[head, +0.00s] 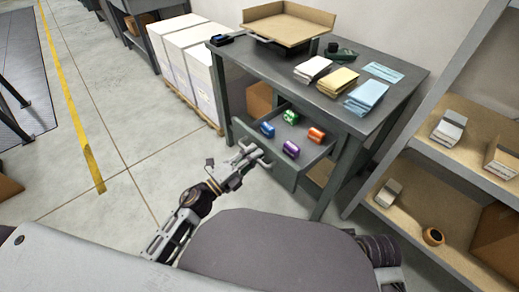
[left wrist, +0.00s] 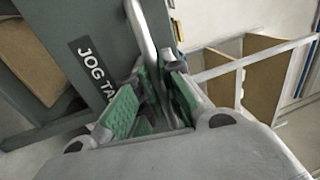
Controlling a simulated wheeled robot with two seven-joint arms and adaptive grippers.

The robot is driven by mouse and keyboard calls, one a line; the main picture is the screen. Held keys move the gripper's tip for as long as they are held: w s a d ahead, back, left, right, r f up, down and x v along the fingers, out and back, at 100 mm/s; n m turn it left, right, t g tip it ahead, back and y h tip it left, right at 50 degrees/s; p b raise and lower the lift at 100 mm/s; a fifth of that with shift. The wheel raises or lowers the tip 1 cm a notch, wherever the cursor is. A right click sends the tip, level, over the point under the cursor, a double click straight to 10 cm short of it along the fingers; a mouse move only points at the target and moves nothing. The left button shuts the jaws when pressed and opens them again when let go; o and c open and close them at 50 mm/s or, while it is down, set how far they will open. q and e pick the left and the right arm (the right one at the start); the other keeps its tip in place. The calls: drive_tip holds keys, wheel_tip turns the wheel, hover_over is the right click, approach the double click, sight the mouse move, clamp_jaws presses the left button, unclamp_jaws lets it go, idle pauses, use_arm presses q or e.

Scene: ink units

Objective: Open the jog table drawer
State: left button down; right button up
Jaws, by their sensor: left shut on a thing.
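The jog table (head: 385,118) is a grey-green table in the middle of the head view. Its drawer (head: 318,152) stands pulled out, with several coloured ink units inside: blue, green, orange and purple. My left gripper (head: 258,158) is at the drawer's front and is shut on the drawer handle (head: 266,163). In the left wrist view the handle (left wrist: 141,30) runs up from between the green-padded fingers (left wrist: 153,95), beside the "JOG TA" label (left wrist: 95,72), whose end is hidden. My right gripper is not in view.
Paper stacks (head: 367,95) and a cardboard tray (head: 289,24) lie on the table top. A shelf unit (head: 440,160) with small boxes and a tape roll stands close on the right. White stacks on a pallet (head: 191,60) stand behind left.

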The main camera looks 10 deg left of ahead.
use_arm(q)
drive_tip(key=shift+s+a, duration=0.2)
drive_tip(key=shift+s, duration=0.1)
drive_tip(key=c, duration=1.5)
unclamp_jaws()
drive_tip(key=shift+v, duration=6)
